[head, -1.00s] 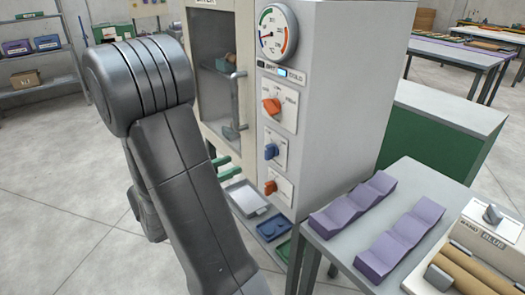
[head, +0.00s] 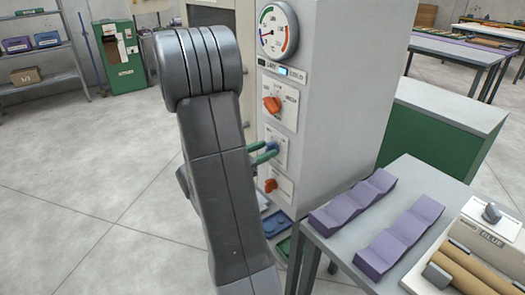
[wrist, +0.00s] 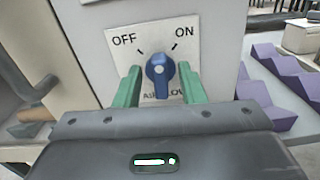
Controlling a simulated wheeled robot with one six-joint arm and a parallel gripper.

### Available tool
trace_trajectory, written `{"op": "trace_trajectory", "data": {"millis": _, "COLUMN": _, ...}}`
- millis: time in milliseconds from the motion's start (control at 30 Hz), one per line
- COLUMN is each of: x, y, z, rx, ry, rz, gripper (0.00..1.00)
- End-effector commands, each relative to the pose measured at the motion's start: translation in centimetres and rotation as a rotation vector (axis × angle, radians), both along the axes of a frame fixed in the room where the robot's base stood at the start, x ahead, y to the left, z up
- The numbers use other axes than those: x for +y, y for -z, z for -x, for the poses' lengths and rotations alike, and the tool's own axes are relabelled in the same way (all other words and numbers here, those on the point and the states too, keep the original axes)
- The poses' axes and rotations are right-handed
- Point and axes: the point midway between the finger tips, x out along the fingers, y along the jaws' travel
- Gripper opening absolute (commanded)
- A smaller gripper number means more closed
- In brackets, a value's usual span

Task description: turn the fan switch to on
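The blue knob (wrist: 160,68) is on a white plate marked OFF at the upper left and ON at the upper right in the wrist view. Lettering below it is partly hidden and seems to read "AIR FLOW". The knob has a pale mark on its face; I cannot tell exactly which way it points. My gripper (wrist: 160,82) has its green fingers open, one on each side of the knob, with small gaps showing. In the head view my gripper (head: 263,153) is at the blue knob (head: 272,146), the middle of three controls on the cabinet (head: 345,110).
An orange knob (head: 271,104) sits above the blue one and another orange knob (head: 271,185) below it. A gauge (head: 278,32) is at the top. A table with purple wavy blocks (head: 400,238) stands close at the right. Open floor lies left.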

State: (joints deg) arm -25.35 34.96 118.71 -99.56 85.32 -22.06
Motion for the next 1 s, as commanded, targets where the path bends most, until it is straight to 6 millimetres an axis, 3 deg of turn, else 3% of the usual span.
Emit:
{"op": "trace_trajectory", "data": {"millis": 233, "x": -0.03, "y": 0.02, "z": -0.04, "rx": 0.0, "ry": 0.0, "rz": 0.0, "gripper": 0.36}}
{"op": "trace_trajectory", "data": {"millis": 400, "x": -0.03, "y": 0.02, "z": -0.03, "rx": 0.0, "ry": 0.0, "rz": 0.0, "gripper": 0.03}}
{"op": "trace_trajectory", "data": {"millis": 433, "x": -0.02, "y": 0.02, "z": -0.03, "rx": 0.0, "ry": 0.0, "rz": 0.0, "gripper": 0.0}}
{"op": "trace_trajectory", "data": {"millis": 767, "x": -0.02, "y": 0.26, "z": 0.0, "rx": -0.029, "ry": 0.0, "rz": -0.021, "gripper": 0.0}}
{"op": "trace_trajectory", "data": {"millis": 1000, "x": -0.08, "y": 0.59, "z": 0.09, "rx": -0.139, "ry": -0.001, "rz": -0.101, "gripper": 0.0}}
